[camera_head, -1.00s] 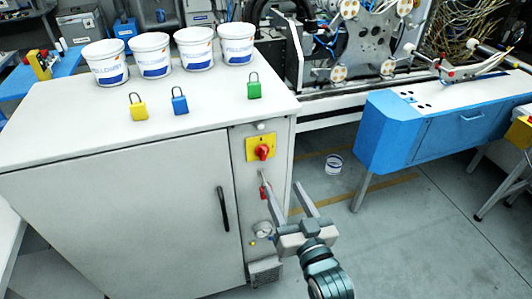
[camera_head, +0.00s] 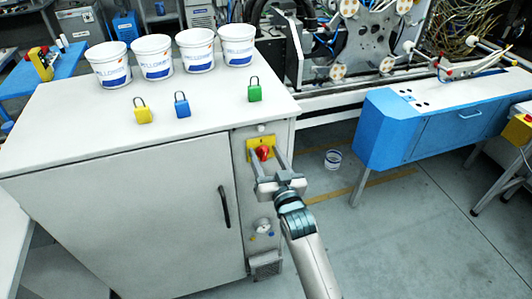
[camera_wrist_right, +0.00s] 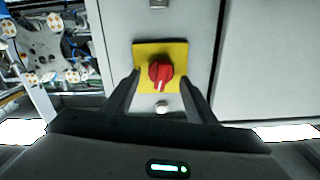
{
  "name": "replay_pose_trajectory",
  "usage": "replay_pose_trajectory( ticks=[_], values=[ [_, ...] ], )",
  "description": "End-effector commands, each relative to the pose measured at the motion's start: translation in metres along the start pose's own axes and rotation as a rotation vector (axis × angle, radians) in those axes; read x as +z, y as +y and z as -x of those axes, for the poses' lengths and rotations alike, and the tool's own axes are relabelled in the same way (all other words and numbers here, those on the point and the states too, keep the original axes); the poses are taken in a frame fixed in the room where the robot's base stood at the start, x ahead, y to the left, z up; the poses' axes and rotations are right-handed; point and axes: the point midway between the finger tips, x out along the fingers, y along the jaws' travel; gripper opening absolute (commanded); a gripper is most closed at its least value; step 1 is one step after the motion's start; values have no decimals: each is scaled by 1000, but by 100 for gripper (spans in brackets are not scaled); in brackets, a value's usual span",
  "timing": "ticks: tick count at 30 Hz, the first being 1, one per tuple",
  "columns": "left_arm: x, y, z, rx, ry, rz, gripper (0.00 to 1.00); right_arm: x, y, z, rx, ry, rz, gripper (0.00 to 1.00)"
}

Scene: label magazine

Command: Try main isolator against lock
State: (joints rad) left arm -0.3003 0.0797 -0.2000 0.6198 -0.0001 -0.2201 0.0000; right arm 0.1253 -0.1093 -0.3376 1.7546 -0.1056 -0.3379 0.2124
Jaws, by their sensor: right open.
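The main isolator is a red rotary knob (camera_head: 263,153) on a yellow plate (camera_head: 249,143), on the narrow panel at the cabinet's right. The wrist view shows the knob (camera_wrist_right: 160,72) with its white mark towards the bottom of that picture. My right gripper (camera_head: 266,158) is open, its fingers on either side of the knob; in the wrist view (camera_wrist_right: 160,78) gaps show between fingers and knob. The red lock-like item below the isolator, seen earlier, is now hidden by my gripper in the head view. My left gripper is not in view.
Yellow (camera_head: 143,116), blue (camera_head: 182,109) and green (camera_head: 255,94) padlocks stand on the cabinet top (camera_head: 80,120), with several white buckets (camera_head: 155,62) behind. A black door handle (camera_head: 224,207) is left of my arm. A blue bench (camera_head: 400,135) stands right; floor lies between.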

Motion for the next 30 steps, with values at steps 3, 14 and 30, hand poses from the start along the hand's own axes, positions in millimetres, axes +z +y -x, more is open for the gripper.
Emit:
replay_pose_trajectory(
  ticks=[3, 14, 30],
  values=[
    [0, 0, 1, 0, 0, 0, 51, -1, 0, -4, 0, 1, 0, 51],
    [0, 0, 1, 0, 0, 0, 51, 0, 0, -4, 0, 0, 0, 30],
    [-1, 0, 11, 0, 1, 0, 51, 0, -2, -4, 0, -1, 192, 10]
  ],
)
